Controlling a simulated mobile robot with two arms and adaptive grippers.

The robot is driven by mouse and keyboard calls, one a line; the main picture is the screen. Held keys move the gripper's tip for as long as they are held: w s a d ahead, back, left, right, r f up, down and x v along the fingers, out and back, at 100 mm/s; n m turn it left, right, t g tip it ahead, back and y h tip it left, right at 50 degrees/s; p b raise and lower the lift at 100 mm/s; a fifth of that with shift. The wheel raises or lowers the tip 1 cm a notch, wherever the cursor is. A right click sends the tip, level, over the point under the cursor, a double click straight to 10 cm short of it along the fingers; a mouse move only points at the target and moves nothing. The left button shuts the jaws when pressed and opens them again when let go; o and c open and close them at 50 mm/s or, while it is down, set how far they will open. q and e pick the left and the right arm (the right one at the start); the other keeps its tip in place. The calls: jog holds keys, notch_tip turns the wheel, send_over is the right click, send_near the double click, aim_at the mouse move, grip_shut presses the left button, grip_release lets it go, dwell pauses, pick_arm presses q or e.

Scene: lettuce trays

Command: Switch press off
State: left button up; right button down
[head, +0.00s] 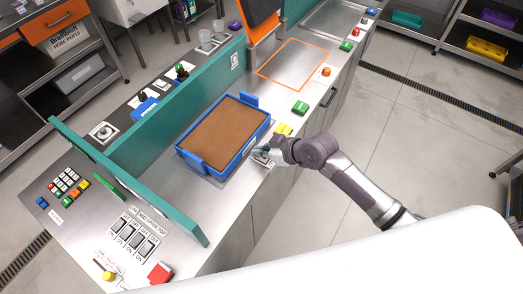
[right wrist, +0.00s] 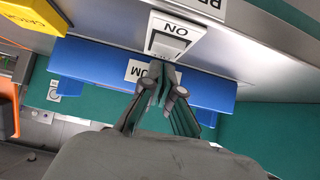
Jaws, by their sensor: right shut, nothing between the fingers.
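The press switch (right wrist: 168,40) is a light rocker switch in a frame marked ON, upside down in the right wrist view. A label beginning "PRE" (right wrist: 208,5) is partly visible beside it. In the head view its plate (head: 261,161) shows at the table's front edge, partly covered by my gripper. My right gripper (head: 264,152) is shut and empty over the switch. In the right wrist view its fingertips (right wrist: 168,72) are together at the lower edge of the switch. I cannot tell whether they touch it. My left gripper is not in view.
A blue tray (head: 185,158) filled with brown material stands just left of the gripper. A yellow button (head: 283,129) and a green button (head: 300,108) lie along the front edge beyond it.

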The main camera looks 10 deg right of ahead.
jog(key=shift+r, duration=0.1)
jog(key=r+p, duration=0.4)
jog(key=shift+w+a+r, duration=0.2)
jog(key=shift+a+r, duration=0.05)
jog(key=shift+s+d+r+b, duration=0.2)
jog(key=shift+s+d+b, duration=0.1)
jog(key=shift+s+d, duration=0.15)
jog(key=w+a+r+b+v, duration=0.1)
jog(key=v, duration=0.7)
jog(key=shift+r, duration=0.3)
jog(key=shift+s+d, duration=0.1)
